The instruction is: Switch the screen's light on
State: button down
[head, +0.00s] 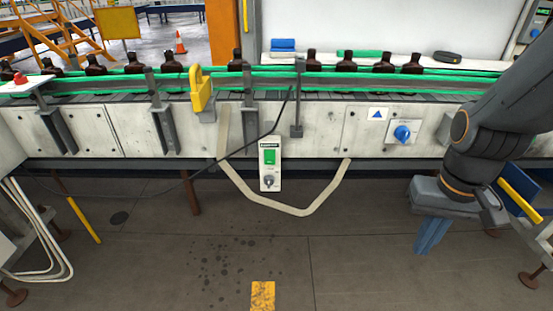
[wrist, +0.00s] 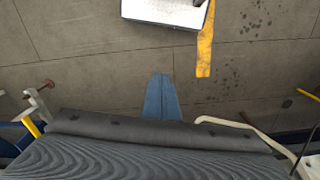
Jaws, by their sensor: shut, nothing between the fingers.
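My gripper (head: 429,248) is at the right, pointing down, well apart from the switch box. Its blue fingers are together and empty, and also show in the wrist view (wrist: 160,82).
Amber bottles (head: 383,63) line the conveyor between green rails (head: 320,74). A blue rotary knob (head: 402,133) is on the conveyor front, right of the switch box. A dark cable (head: 235,150) and a beige bent bar (head: 290,209) are near the box. The floor ahead is open.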

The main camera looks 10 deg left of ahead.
aim_at(273, 160)
jog(key=w+a+r+n+t+p, duration=0.25)
jog(key=w+a+n, duration=0.25)
jog(key=w, duration=0.3)
jog(key=w+a+r+n+t+p, duration=0.1)
jog(key=w+a+n+t+p, duration=0.1)
jog(key=w+a+n+p, duration=0.45)
jog(key=w+a+n+y+p, duration=0.1)
jog(key=a+n, duration=0.3)
jog(key=a, duration=0.6)
jog(key=w+a+n+y+p, duration=0.1)
jog(key=a+n+y, duration=0.3)
jog(key=a, duration=0.5)
jog(key=shift+w+a+f+y, duration=0.15)
jog(key=shift+w+a+y, duration=0.2)
jog(key=shift+w, duration=0.4)
jog(key=shift+w+r+p+x, duration=0.2)
jog(key=shift+w+p+x, duration=0.3)
jog(key=shift+x, duration=1.55)
jog(key=shift+w+r+p+x, duration=0.2)
jog(key=shift+w+p+x, duration=0.3)
jog(key=shift+x, duration=1.55)
jog(key=shift+w+r+p+x, duration=0.2)
jog(key=shift+w+p+x, duration=0.25)
jog(key=shift+x, duration=1.6)
